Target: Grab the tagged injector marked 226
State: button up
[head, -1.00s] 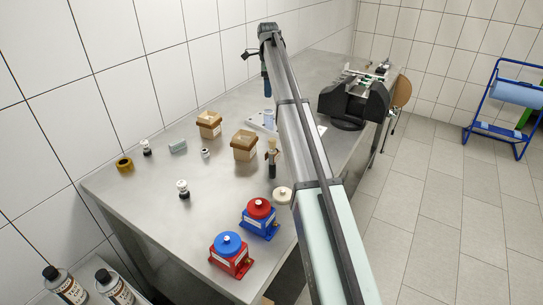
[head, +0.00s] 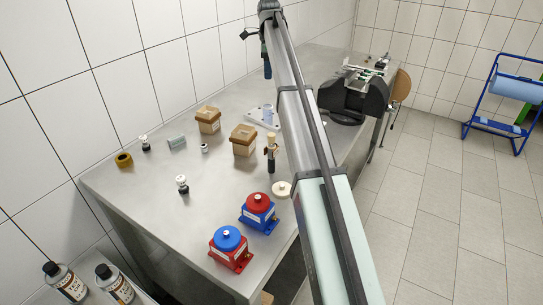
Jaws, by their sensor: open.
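A slim upright part with a dark body, a tan top and a small pale, tag-like patch (head: 271,158) stands mid-table, just left of my arm. It looks like an injector, but I cannot read a number on it. My gripper (head: 266,70) is at the far end of my arm, high in the picture, small and dark, partly hidden by the arm. It is open and apart from the upright part. The fingers and anything behind the arm cannot be made out clearly.
On the metal table (head: 150,215) stand two brown-lidded boxes (head: 243,142), a red-topped blue unit (head: 259,213), a blue-topped red unit (head: 230,247), a cream disc (head: 282,189), small black-and-white parts (head: 182,184) and a brass ring (head: 124,160). A black vise-like device (head: 350,98) is at right.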

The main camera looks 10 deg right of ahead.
jog(key=s+r+t, duration=0.1)
jog(key=s+r, duration=0.4)
jog(key=s, duration=0.6)
jog(key=n+t+y, duration=0.1)
jog(key=n, duration=1.3)
send_over(272, 135)
jog(key=s+d, duration=0.1)
jog(key=s, duration=0.2)
notch_tip(272, 135, down, 2)
jog(key=n, duration=1.2)
jog(key=x, duration=0.8)
jog(key=shift+s+a+f, duration=0.1)
jog(key=shift+a+f, duration=0.05)
jog(key=shift+f, duration=0.3)
jog(key=shift+d+x, duration=0.1)
jog(key=shift+x, duration=1.25)
jog(key=shift+d+x, duration=0.15)
jog(key=shift+x, duration=1.25)
jog(key=shift+c, duration=0.4)
